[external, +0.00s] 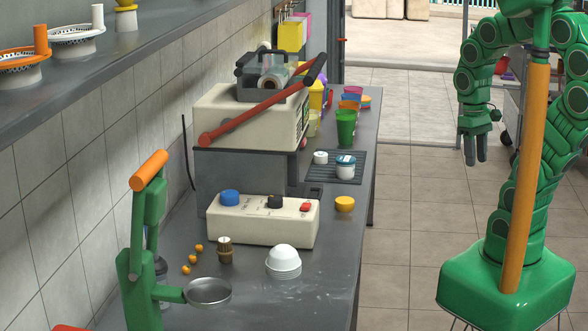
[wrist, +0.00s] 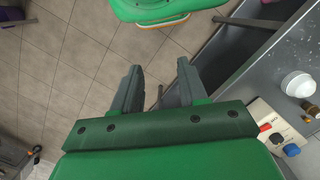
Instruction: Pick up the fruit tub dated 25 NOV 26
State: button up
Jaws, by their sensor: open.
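A small white tub with a blue-rimmed lid (external: 345,168) stands on a dark ribbed mat (external: 349,180) on the metal bench. A small white round item (external: 320,157) sits beside it on the mat. No date can be read on either at this size. My gripper (external: 475,162) hangs over the floor to the right of the bench, well apart from the tub, fingers pointing down. In the wrist view my gripper (wrist: 160,65) is open and empty, with floor tiles between its fingers. The tub does not show in the wrist view.
The bench (external: 335,235) holds a press machine (external: 240,118), a cream control box (external: 262,222), a white dome-shaped item (external: 283,260), a yellow cup-like item (external: 344,204) and a green cup (external: 346,130) behind the mat.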

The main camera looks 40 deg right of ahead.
jog(key=o, duration=1.1)
jog(key=shift+w, duration=0.1)
